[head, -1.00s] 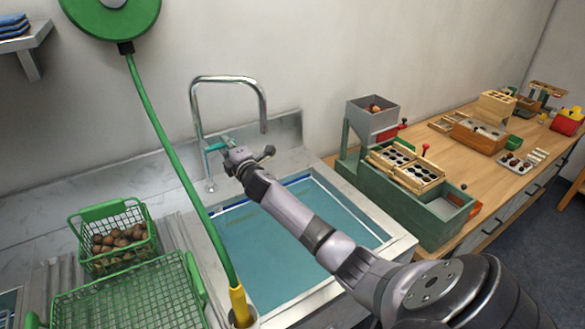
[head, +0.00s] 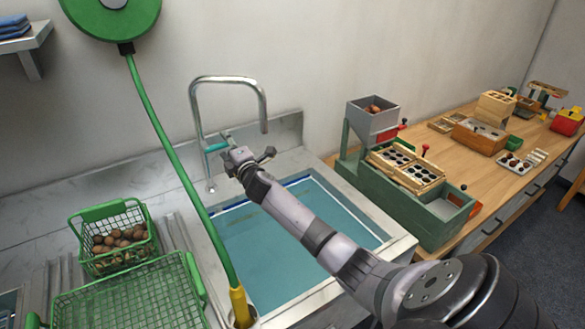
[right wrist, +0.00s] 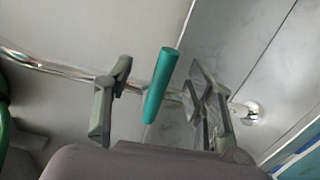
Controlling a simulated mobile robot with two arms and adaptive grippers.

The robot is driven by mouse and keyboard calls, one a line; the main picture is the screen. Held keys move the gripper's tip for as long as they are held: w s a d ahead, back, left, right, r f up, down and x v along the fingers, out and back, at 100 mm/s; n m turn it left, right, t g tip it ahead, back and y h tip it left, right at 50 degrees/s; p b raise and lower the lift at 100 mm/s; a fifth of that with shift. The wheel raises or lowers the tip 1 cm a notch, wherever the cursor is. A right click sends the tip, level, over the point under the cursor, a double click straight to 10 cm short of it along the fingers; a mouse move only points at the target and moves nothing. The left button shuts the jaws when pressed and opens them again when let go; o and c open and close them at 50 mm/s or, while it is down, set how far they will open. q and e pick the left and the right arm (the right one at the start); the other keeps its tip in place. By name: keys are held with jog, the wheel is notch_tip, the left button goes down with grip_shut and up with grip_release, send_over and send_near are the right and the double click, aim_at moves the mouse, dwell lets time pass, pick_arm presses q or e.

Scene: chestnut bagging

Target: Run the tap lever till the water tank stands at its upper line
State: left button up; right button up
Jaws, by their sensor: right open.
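The water tank (head: 262,262) is a sunken basin with a pale rim, holding blue-green water. A dark blue line with a pale edge (head: 300,181) runs along its back wall above the water. The chrome tap (head: 196,118) arches up behind it; no stream is visible under the spout. The teal tap lever (head: 215,147) sticks out from the tap's post. My right gripper (head: 250,160) is at the lever. In the right wrist view the lever (right wrist: 161,85) stands between the open fingers (right wrist: 160,95), with gaps showing on both sides. My left gripper is not in view.
A green hose with a yellow end (head: 240,305) hangs down left of the tank. A green basket of chestnuts (head: 115,238) and an empty green basket (head: 125,300) stand left. A green machine with a hopper (head: 372,115) stands on the wooden bench at right.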

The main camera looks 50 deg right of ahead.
jog(key=p+v, duration=0.3)
jog(key=v, duration=0.5)
jog(key=shift+s, duration=0.4)
jog(key=shift+a, duration=0.1)
